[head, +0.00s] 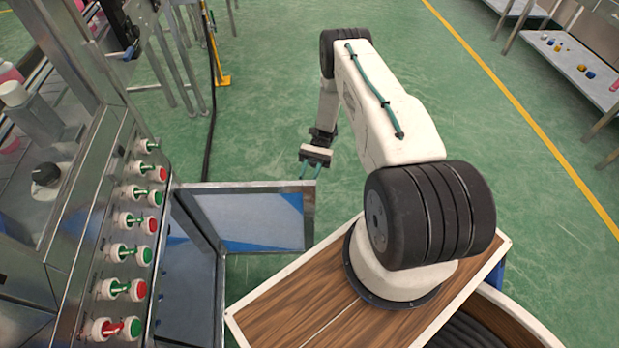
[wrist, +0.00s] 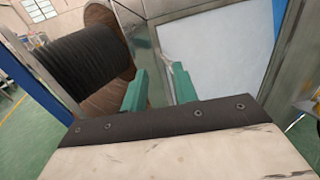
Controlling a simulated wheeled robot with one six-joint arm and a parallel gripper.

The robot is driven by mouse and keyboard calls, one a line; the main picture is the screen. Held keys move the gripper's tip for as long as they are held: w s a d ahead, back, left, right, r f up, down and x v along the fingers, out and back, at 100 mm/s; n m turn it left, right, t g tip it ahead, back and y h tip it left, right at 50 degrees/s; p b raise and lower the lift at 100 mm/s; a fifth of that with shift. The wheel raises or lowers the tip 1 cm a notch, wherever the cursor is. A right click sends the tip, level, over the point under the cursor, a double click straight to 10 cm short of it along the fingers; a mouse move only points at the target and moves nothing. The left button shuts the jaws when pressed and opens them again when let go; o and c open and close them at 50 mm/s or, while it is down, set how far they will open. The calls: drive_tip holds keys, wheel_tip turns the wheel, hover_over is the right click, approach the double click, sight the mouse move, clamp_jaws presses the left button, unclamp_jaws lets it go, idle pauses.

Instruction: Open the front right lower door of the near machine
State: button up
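The near machine (head: 62,215) stands at the left in the head view. Its lower door (head: 250,221), a metal frame around a bluish panel, stands swung well out from the cabinet, with the dark opening beside it. The door also fills the upper middle of the wrist view (wrist: 222,48). My gripper (head: 309,174) is at the door's outer top corner. In the wrist view its two teal fingers (wrist: 160,84) are apart, with the door's metal frame seen between and beyond them. I cannot tell whether a finger touches the door.
A sloped panel with several red and green buttons (head: 128,240) is above the door. A yellow post (head: 221,80) and metal legs stand behind. The green floor (head: 265,100) beyond the door is clear. A metal table (head: 575,62) with small items is at the far right.

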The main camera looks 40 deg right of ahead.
drive_tip(key=shift+w, duration=0.4)
drive_tip(key=shift+c, duration=0.3)
